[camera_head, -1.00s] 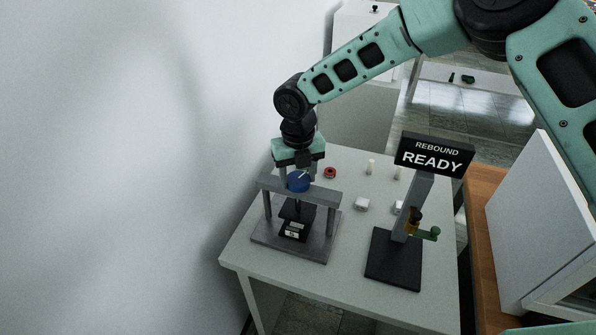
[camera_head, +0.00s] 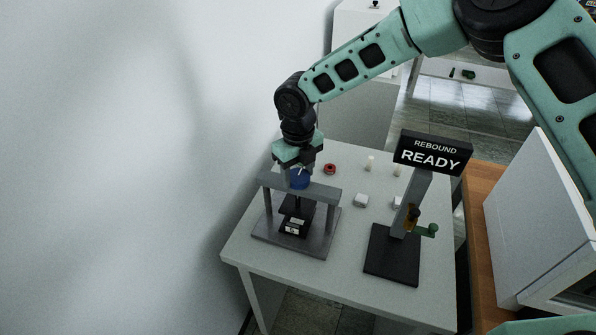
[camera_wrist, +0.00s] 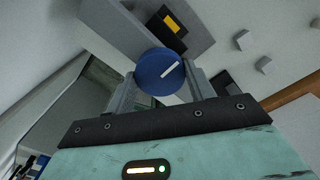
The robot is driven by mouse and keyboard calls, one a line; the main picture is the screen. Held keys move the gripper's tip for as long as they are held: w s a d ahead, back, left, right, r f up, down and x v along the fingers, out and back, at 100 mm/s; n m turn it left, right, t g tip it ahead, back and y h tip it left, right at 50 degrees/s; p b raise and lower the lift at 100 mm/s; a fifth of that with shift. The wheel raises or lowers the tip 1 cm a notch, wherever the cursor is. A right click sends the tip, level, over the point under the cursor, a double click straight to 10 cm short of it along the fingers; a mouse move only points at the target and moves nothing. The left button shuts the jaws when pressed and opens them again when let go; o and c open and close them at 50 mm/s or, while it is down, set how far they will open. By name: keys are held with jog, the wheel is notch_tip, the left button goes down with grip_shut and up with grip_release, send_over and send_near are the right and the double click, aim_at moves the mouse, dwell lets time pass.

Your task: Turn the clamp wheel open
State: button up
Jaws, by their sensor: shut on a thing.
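The blue clamp wheel (camera_head: 299,178) sits on top of the grey press frame (camera_head: 318,193), which stands on the left part of the white table. In the wrist view the wheel (camera_wrist: 160,71) shows a white mark on its face, slanting up to the right. My gripper (camera_head: 299,170) points down from above, and in the wrist view my gripper (camera_wrist: 163,82) has one finger on each side of the wheel, shut on it. A dark block with a white label (camera_head: 293,226) sits on the press base below the frame.
A black stand with a "REBOUND READY" sign (camera_head: 433,155) and a green-knobbed lever is to the right. A white wall is close on the left.

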aim_at(298, 176)
jog(key=shift+w+r, duration=0.1)
jog(key=o, duration=1)
jog(key=shift+c, duration=0.2)
jog(key=shift+r, duration=0.1)
notch_tip(298, 176, up, 17)
jog(key=b, duration=0.4)
jog(key=shift+b, duration=0.4)
